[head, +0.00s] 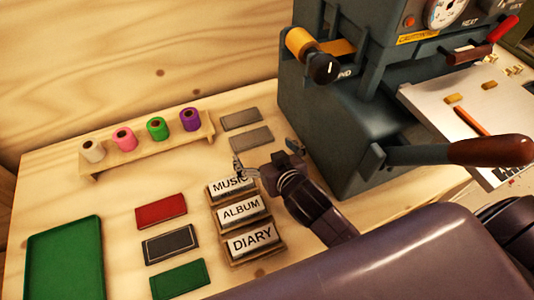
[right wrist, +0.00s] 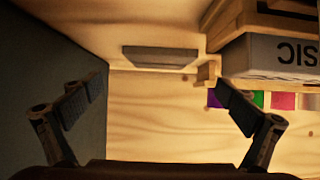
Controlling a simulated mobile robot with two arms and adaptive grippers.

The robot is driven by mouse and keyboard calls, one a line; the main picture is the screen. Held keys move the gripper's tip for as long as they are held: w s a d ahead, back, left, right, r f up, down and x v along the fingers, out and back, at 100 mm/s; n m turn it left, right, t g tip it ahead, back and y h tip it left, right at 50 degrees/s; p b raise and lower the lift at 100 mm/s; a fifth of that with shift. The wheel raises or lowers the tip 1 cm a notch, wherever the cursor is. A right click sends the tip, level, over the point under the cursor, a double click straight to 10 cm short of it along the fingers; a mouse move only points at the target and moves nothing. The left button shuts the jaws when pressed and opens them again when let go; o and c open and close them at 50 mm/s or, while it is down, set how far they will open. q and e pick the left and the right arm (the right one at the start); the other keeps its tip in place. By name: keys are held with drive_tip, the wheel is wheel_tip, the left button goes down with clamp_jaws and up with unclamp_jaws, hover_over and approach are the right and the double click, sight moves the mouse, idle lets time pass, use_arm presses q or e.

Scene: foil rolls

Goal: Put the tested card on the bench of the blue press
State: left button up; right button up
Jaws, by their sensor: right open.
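The blue press (head: 340,120) is a dark blue-grey machine at the upper right, with a gold foil roll and a brown-handled lever. Its pale bench (head: 470,100) holds several small gold pieces and an orange stick. Two grey cards lie flat behind my gripper, a far one (head: 240,119) and a nearer one (head: 251,138); I cannot tell which card is the tested one. My right gripper (head: 268,158) is open and empty, between the MUSIC block and the press. In the right wrist view a grey card (right wrist: 160,57) lies ahead, beyond the open fingers (right wrist: 158,115). My left gripper is out of view.
A rack (head: 150,150) holds several coloured foil rolls. Stacked MUSIC, ALBUM and DIARY blocks (head: 240,211) stand close beside my right gripper. Red (head: 161,211), dark (head: 170,244) and green (head: 179,279) cards lie left of them. A green tray (head: 65,258) is at lower left.

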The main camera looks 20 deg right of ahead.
drive_tip(key=shift+v, duration=1.75)
